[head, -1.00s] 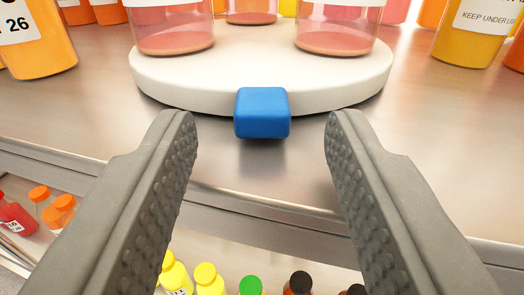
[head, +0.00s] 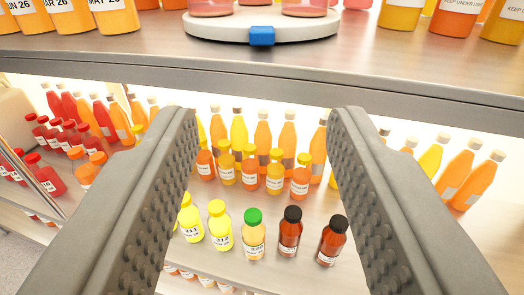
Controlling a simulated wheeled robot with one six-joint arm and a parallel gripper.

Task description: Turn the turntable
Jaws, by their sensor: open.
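The turntable (head: 215,30) is a round white disc on the upper metal shelf, at the top of the picture. A blue block (head: 262,36) sits on its front rim, facing me. Jars with reddish contents stand on the disc, cut off by the top edge. My gripper (head: 262,118) is open and empty, its two grey fingers spread wide. The fingertips show below the upper shelf's edge in the picture, apart from the blue block and the turntable.
The upper shelf (head: 130,54) carries orange bottles at left (head: 116,14) and yellow and orange ones at right (head: 452,16). The lower shelf holds several bottles, including a green-capped one (head: 253,236) and dark-capped ones (head: 290,232). Red bottles (head: 62,136) stand at left.

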